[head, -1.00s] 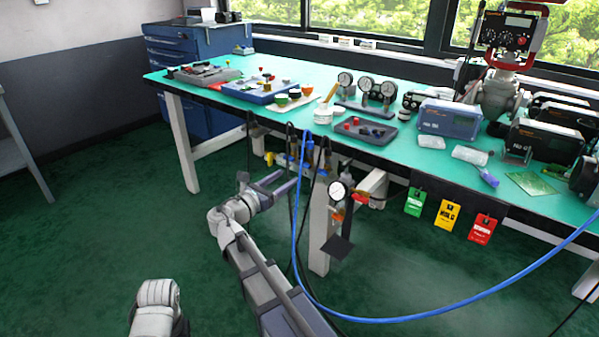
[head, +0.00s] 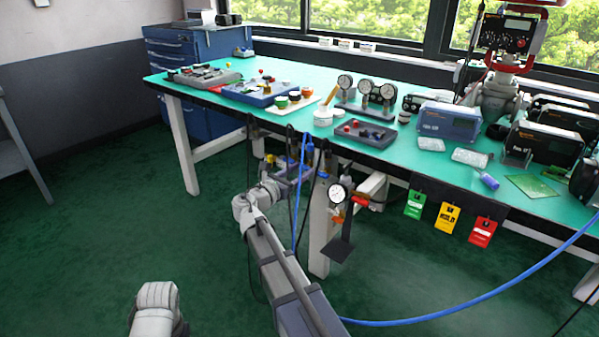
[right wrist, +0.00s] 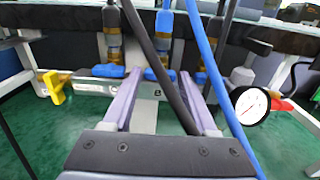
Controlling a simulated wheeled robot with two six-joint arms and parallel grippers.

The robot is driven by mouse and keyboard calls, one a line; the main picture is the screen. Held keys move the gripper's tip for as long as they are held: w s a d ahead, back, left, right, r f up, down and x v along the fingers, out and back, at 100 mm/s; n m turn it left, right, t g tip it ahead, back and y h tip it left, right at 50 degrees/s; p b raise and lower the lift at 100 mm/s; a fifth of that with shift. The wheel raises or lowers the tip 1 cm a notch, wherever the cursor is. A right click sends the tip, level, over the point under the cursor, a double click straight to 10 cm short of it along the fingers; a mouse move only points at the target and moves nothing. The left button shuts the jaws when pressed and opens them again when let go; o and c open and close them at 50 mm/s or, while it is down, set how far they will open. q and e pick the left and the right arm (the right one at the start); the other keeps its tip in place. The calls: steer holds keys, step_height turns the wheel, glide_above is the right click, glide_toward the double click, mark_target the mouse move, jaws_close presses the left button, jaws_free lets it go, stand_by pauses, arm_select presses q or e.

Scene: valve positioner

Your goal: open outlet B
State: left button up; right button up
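A pipe manifold hangs under the front edge of the bench. In the right wrist view, the letter B shows on its pale plate (right wrist: 147,112), below a blue valve handle (right wrist: 157,74) and brass fitting. Similar blue handles show to its left (right wrist: 107,71) and to its right, partly hidden. My right gripper (right wrist: 160,76) is open and empty, its fingers on either side of outlet B's handle. Contact cannot be told. In the head view my right gripper (head: 288,180) is at the manifold, small and partly hidden. My left gripper is out of view.
The bench (head: 290,135) is above.

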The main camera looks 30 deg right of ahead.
jaws_close()
stand_by(0.4)
steer(key=m, duration=0.8)
steer(key=shift+m, duration=0.3)
steer(key=m, duration=0.4)
steer(key=shift+m, duration=2.6)
